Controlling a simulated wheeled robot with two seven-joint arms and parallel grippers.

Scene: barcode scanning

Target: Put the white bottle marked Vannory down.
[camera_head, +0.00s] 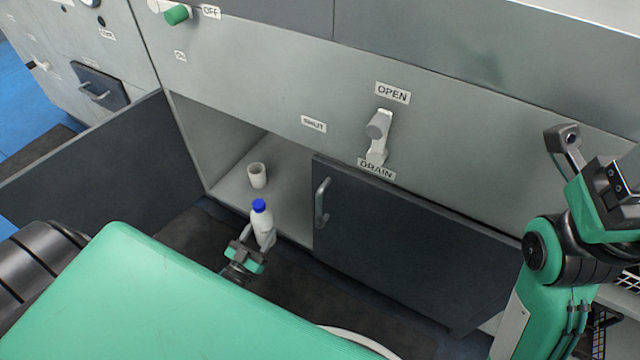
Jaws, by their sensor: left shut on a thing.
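A white bottle (265,228) with a blue cap stands nearly upright in front of the open cabinet. Its marking is too small to read. My left gripper (256,244) is shut on the bottle's lower part, which the fingers partly hide. I cannot tell whether the bottle's base touches anything. My right arm is raised at the right edge of the view, and I cannot make out its jaws clearly.
A whitish cup (257,175) stands on the cabinet floor (283,208), behind the bottle. A dark door (110,165) stands open at left; another dark door (415,240) with a handle is at right. The cabinet floor beside the cup is clear.

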